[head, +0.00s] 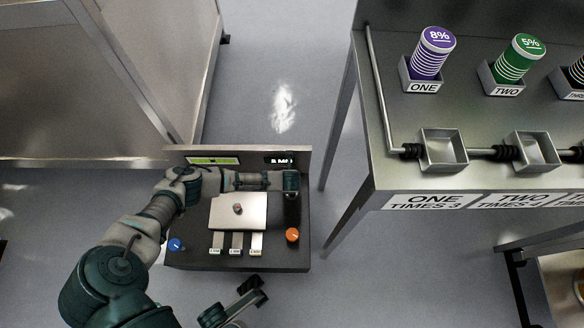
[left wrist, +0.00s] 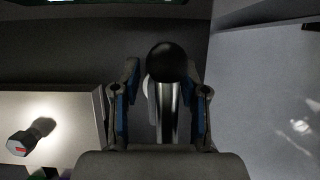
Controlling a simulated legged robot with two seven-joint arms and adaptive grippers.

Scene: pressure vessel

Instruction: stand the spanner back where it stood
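No spanner can be made out for certain. In the left wrist view, a bright metal rod (left wrist: 166,112) topped by a black ball (left wrist: 167,62) stands between the fingers of my left gripper (left wrist: 160,90). I cannot tell whether it is the spanner or a lever. Gaps show between the rod and both blue finger pads, so the gripper looks open around it. In the head view my left gripper (head: 291,200) is over the right side of the dark console (head: 190,254); its fingers are hard to see. My right gripper (head: 240,303) is below the console, apparently empty, fingers spread.
The console carries a pale plate (head: 225,215) with a small knob (head: 238,208), several labelled tabs, a blue knob (head: 175,245) and an orange knob (head: 292,235). A metal bench (head: 400,120) with labelled canisters stands right; a cabinet (head: 60,90) stands left. Floor (head: 275,60) between them is clear.

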